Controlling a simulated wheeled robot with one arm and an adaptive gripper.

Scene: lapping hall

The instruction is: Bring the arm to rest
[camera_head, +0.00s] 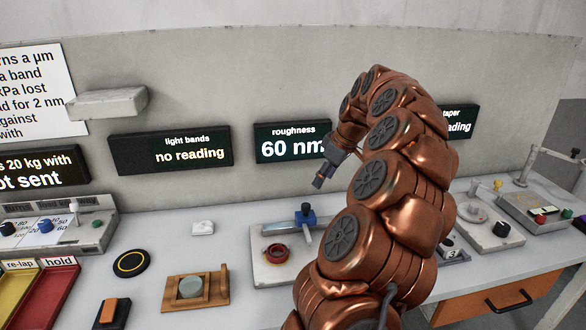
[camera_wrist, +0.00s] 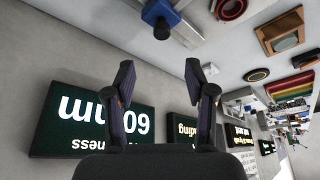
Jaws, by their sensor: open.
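My gripper (camera_head: 321,180) hangs in the air at the end of my bent copper arm, in front of the roughness display (camera_head: 292,141), which reads "60 nm". In the wrist view my gripper (camera_wrist: 159,75) has its two dark fingers spread apart with nothing between them. The roughness display also shows in the wrist view (camera_wrist: 50,118), upside down. My arm rises high over the right half of the bench and hides part of the bench and of the taper display (camera_head: 458,122).
The grey bench (camera_head: 180,240) holds a gauge with a blue knob (camera_head: 306,215), a wooden block with a grey disc (camera_head: 192,289), a black ring (camera_head: 131,263) and a small white piece (camera_head: 203,227). Red (camera_head: 48,295) and yellow trays stand at left. Instruments (camera_head: 493,232) stand at right.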

